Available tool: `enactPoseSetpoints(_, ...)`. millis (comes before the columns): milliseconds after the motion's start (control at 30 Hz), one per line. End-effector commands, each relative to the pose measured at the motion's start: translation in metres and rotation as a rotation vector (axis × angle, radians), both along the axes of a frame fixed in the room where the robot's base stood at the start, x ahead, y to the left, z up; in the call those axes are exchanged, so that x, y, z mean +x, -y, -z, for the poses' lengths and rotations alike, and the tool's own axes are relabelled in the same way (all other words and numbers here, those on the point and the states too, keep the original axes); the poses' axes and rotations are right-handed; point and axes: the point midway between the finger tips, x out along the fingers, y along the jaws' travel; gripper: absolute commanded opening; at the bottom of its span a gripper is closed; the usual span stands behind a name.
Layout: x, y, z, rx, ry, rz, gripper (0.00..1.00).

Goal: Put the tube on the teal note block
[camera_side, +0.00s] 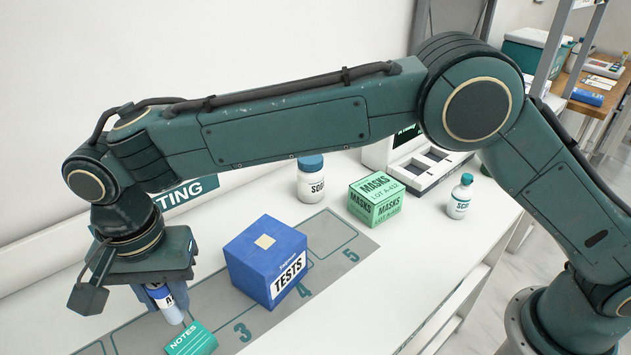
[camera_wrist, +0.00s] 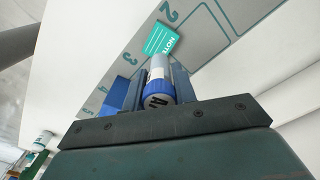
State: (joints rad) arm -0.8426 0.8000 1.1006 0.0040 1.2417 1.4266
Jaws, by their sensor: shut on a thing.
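My gripper (camera_side: 163,295) points down at the left of the side view and is shut on the tube (camera_side: 171,311). The tube is upright, with a blue cap, a white label and a pale lower part. In the wrist view the tube (camera_wrist: 158,72) sits between the two fingers (camera_wrist: 157,88), cap toward the camera. The teal note block (camera_side: 192,341), marked NOTES, lies on the mat just beside the tube's lower end in the side view. It also shows beyond the tube's far end in the wrist view (camera_wrist: 157,40). I cannot tell whether tube and block touch.
A blue TESTS box (camera_side: 267,262) stands right of my gripper on the grey numbered mat (camera_side: 340,228). Behind it are a white bottle with a blue lid (camera_side: 311,180), a green MASKS box (camera_side: 375,200) and a small bottle (camera_side: 460,197). The table front (camera_side: 400,285) is clear.

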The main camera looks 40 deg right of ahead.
Motion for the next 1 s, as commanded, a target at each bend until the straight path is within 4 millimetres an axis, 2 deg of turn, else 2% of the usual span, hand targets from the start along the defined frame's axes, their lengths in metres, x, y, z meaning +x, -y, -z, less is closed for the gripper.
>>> enactPoseSetpoints(133,0.0,0.0,0.019,-0.002,-0.001,0.0,0.06)
enactPoseSetpoints(500,0.0,0.0,0.029,-0.001,-0.001,0.0,0.06)
enactPoseSetpoints(800,0.0,0.0,0.06,-0.002,-0.002,0.0,0.06)
enactPoseSetpoints(1000,0.0,0.0,0.068,0.0,0.0,0.0,0.06)
